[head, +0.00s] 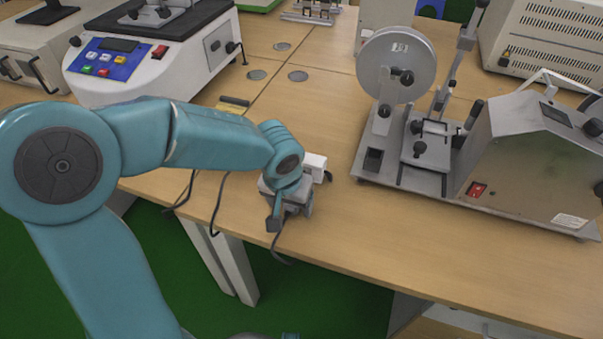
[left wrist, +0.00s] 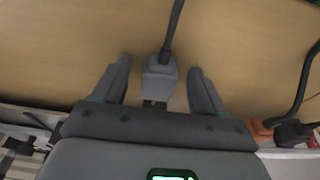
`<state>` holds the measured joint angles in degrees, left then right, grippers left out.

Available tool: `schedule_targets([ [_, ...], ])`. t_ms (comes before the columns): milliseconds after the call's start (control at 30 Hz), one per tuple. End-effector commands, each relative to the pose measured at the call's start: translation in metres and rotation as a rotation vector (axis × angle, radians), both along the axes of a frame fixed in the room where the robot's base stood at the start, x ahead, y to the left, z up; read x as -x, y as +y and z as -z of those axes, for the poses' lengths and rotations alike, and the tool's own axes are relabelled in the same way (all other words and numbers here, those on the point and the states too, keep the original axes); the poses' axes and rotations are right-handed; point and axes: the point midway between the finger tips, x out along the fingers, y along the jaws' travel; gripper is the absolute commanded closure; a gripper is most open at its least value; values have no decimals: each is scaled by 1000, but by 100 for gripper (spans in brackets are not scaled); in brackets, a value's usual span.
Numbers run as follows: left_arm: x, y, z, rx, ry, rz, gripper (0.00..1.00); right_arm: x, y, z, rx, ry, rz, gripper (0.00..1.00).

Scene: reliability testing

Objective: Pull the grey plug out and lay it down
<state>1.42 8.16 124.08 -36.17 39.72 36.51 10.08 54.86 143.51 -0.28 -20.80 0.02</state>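The grey plug (left wrist: 160,77) is between the fingers of my left gripper (left wrist: 159,65) in the left wrist view, its dark cable (left wrist: 173,30) running up from it. A gap shows on each side of the plug, so the fingers are open around it without touching. The plug's lower end is close to the palm, and I cannot tell whether it is still in a socket. In the head view my left gripper (head: 289,211) is low at the table's front edge, beside a white socket block (head: 316,163), and mostly hides the plug. My right gripper is not in view.
A black plug (left wrist: 294,132) with a cable sits at the right in the left wrist view. In the head view a grey machine with a wheel (head: 397,65) stands right of the gripper, and a white machine (head: 150,60) behind left.

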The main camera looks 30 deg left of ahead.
Motion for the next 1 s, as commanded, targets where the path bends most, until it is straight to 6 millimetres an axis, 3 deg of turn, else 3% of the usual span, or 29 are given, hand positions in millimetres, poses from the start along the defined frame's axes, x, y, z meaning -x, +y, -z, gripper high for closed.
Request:
schedule_targets([
  [133, 1, 0, -5, 0, -1, 0, 28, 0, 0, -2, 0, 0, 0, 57],
  [233, 3, -1, -19, 0, -3, 0, 28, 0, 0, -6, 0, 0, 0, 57],
  [700, 28, -7, -133, 1, -4, 0, 28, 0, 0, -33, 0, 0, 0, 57],
  [1000, 35, -8, -159, 1, 0, 0, 28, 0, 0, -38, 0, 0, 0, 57],
])
